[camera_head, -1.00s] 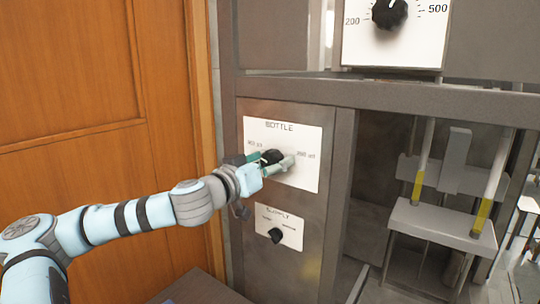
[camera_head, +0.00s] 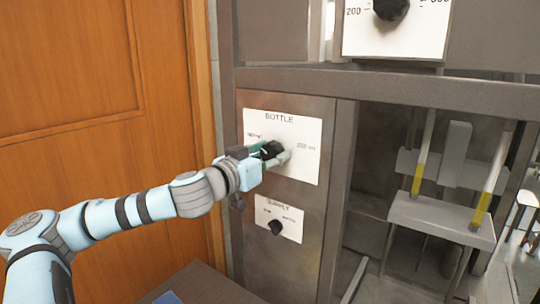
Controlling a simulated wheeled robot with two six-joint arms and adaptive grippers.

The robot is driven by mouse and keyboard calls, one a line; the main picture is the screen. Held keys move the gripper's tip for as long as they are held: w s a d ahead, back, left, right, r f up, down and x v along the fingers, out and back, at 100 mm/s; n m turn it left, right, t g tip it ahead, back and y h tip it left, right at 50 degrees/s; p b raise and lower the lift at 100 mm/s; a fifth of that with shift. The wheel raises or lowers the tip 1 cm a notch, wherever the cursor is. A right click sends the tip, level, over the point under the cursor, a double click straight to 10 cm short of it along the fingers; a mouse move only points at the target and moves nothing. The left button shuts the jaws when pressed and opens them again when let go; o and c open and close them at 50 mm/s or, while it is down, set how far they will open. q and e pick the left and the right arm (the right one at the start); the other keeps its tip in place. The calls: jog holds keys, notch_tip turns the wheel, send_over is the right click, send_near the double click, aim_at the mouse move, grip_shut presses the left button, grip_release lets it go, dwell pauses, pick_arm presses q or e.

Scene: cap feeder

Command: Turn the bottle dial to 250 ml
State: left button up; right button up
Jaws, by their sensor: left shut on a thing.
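The black bottle dial (camera_head: 271,149) sits in the middle of the white BOTTLE plate (camera_head: 306,165) on the grey machine front. The right-hand mark on the plate seems to read 250 ml; the left mark is partly blurred. My left gripper (camera_head: 277,155) is shut on the dial, with one finger above and to the left and one below and to the right. The fingers cover part of the dial, and I cannot tell where its pointer stands. My right gripper is not in view.
Below is a SUPPLY plate (camera_head: 292,213) with a small black knob (camera_head: 277,227). Another dial (camera_head: 391,8) is at the top, marked 200 on its left. An open bay with a grey bracket (camera_head: 440,216) and yellow-marked rods is on the right. A wooden door (camera_head: 90,80) is on the left.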

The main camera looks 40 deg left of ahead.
pick_arm(q)
jog(key=m, duration=1)
jog(key=shift+m, duration=0.4)
jog(key=m, duration=0.3)
jog(key=shift+m, duration=0.3)
jog(key=m, duration=0.5)
jog(key=shift+f, duration=0.15)
jog(key=m+b, duration=0.2)
jog(key=m, duration=0.4)
jog(key=shift+d+m, duration=0.1)
jog(key=shift+m, duration=0.2)
jog(key=o, duration=1.1)
jog(key=shift+o, duration=0.2)
